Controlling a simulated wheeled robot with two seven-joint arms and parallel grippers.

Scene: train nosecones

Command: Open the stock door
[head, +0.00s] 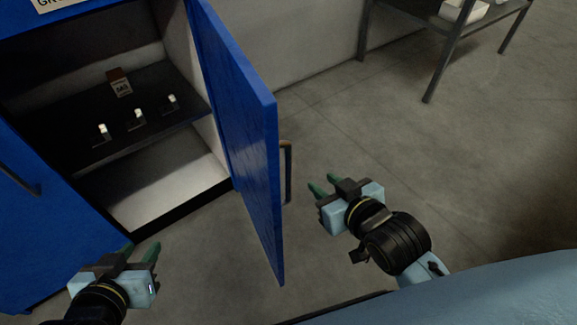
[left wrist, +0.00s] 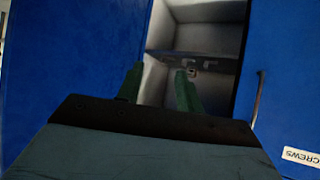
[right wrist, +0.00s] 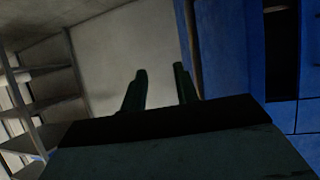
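The blue stock door (head: 240,130) stands swung out from the blue cabinet (head: 40,215), and the shelf inside shows. Its bar handle (head: 287,172) is on the door's right face. My right gripper (head: 320,187) is open and empty, a little to the right of the handle and apart from it. My left gripper (head: 141,252) is open and empty in front of the cabinet opening, left of the door. In the left wrist view the green fingers (left wrist: 158,84) are spread toward the opening. In the right wrist view the fingers (right wrist: 160,88) are apart with nothing between.
A small box (head: 120,83) and several small items (head: 137,118) stand on the dark inner shelf (head: 150,137). A second blue door with a handle (head: 20,178) is at the left. A metal rack (head: 442,52) stands at the back right. The floor (head: 400,140) between is clear.

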